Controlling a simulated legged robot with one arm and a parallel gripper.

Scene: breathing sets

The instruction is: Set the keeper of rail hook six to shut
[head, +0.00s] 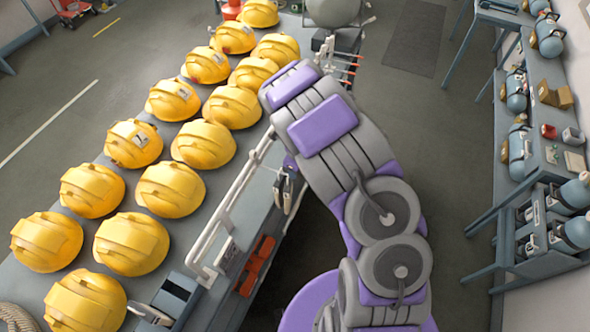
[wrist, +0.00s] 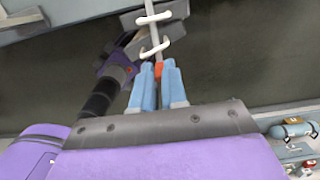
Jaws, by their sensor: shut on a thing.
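In the wrist view, the light blue fingers of my gripper (wrist: 158,72) are closed on a small red-orange tip (wrist: 159,69). Just beyond them is a thin pale rod with two white loops (wrist: 154,48) across it. I cannot tell from the view whether this is hook six, or whether its keeper is open or shut. In the head view, several thin hooks with red tips (head: 344,68) stick out to the right near the far end of the bench. My arm covers the gripper there.
Rows of yellow helmets (head: 203,145) cover the bench on the left. A white rail (head: 232,197) runs along its right edge, with red-orange items (head: 257,266) below. A rack of blue-grey cylinders (head: 577,193) stands at the right. Bare floor (head: 440,130) lies between.

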